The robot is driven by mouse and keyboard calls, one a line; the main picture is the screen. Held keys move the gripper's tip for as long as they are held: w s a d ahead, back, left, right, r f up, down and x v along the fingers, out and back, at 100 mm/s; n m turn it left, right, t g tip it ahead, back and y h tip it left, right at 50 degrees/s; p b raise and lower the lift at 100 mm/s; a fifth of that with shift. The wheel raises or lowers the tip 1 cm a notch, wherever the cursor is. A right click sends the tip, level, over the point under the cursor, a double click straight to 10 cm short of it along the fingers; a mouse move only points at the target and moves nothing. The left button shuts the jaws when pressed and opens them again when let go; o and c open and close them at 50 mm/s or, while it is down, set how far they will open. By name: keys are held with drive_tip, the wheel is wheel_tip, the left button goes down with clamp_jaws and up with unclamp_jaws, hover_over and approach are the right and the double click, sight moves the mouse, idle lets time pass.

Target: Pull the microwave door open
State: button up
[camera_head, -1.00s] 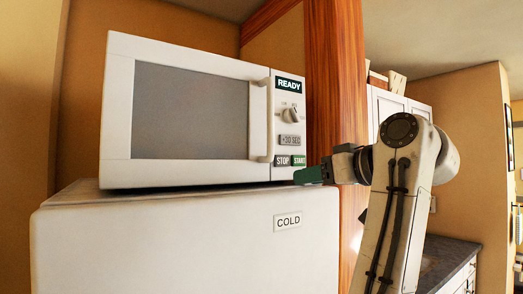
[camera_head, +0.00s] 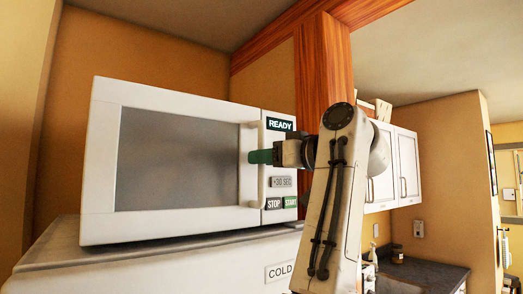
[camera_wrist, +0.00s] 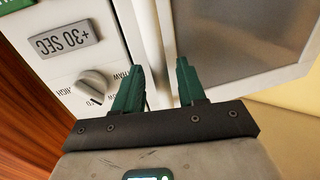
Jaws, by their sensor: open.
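The white microwave (camera_head: 180,225) stands on a white appliance labelled COLD. Its door (camera_head: 175,155), with a dark grey window, looks shut. The upright white handle (camera_head: 262,190) is at the door's right edge. My gripper (camera_head: 258,157), with green fingers, is level with the handle's middle and hides part of it. In the wrist view, my gripper (camera_wrist: 159,72) is open, and the handle (camera_wrist: 149,40) runs between the two fingers. Whether either finger touches it I cannot tell.
The control panel with READY display (camera_head: 280,124), dial and buttons is right of the handle. A wooden post (camera_head: 324,65) stands close behind my arm. The white appliance (camera_head: 150,270) fills the space below. White cabinets (camera_head: 407,165) and a dark counter (camera_head: 425,275) are further right.

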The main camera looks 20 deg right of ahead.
drive_tip(key=shift+x, duration=0.8)
drive_tip(key=shift+c, duration=0.2)
clamp_jaws()
